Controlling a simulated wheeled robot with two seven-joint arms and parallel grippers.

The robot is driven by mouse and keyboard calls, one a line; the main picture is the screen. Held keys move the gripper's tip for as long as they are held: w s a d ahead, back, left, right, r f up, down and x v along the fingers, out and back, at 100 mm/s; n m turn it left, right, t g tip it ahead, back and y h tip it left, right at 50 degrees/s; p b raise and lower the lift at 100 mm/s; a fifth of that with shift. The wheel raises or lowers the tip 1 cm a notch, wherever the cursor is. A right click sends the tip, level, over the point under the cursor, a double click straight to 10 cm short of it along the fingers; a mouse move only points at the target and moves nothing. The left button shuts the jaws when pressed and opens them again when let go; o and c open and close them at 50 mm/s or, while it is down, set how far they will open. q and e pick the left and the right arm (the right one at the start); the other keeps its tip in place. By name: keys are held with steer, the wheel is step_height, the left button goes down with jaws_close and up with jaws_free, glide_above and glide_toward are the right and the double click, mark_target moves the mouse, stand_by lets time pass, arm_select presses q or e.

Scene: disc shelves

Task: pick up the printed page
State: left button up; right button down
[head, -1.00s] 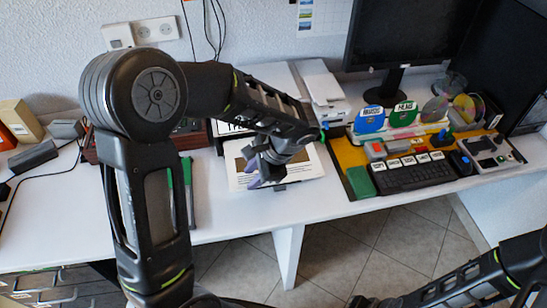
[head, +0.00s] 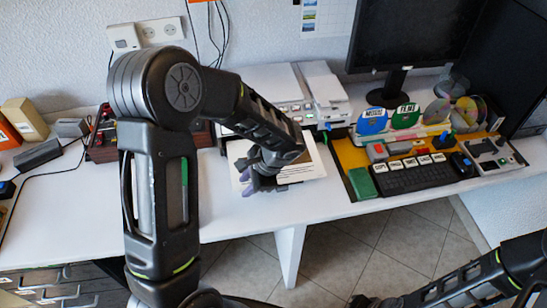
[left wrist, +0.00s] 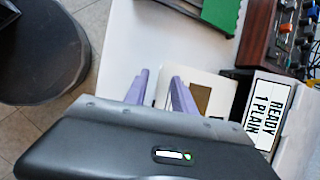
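The printed page (head: 306,168) is a white sheet with dark text and a picture. It lies flat at the front of the white desk, partly hidden by my left arm. My left gripper (head: 262,188) is over the page's near left edge. In the left wrist view its two purple fingers (left wrist: 160,82) are apart, and the right finger overlaps the page (left wrist: 208,84). I cannot tell whether the fingers touch the page or straddle its edge. My right forearm shows at the lower right of the head view, but its fingers are out of sight.
Behind the page a white printer (head: 325,88) carries a "READY 1 PLAIN" label (left wrist: 268,115). To the right is a yellow-and-grey board (head: 350,155) with a keyboard (head: 418,178), labelled discs and a monitor (head: 405,40). Boxes (head: 25,118) and cables occupy the left. The front desk strip is clear.

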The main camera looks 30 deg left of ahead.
arm_select(q)
steer(key=shift+x, duration=1)
steer(key=shift+c, duration=0.5)
jaws_close()
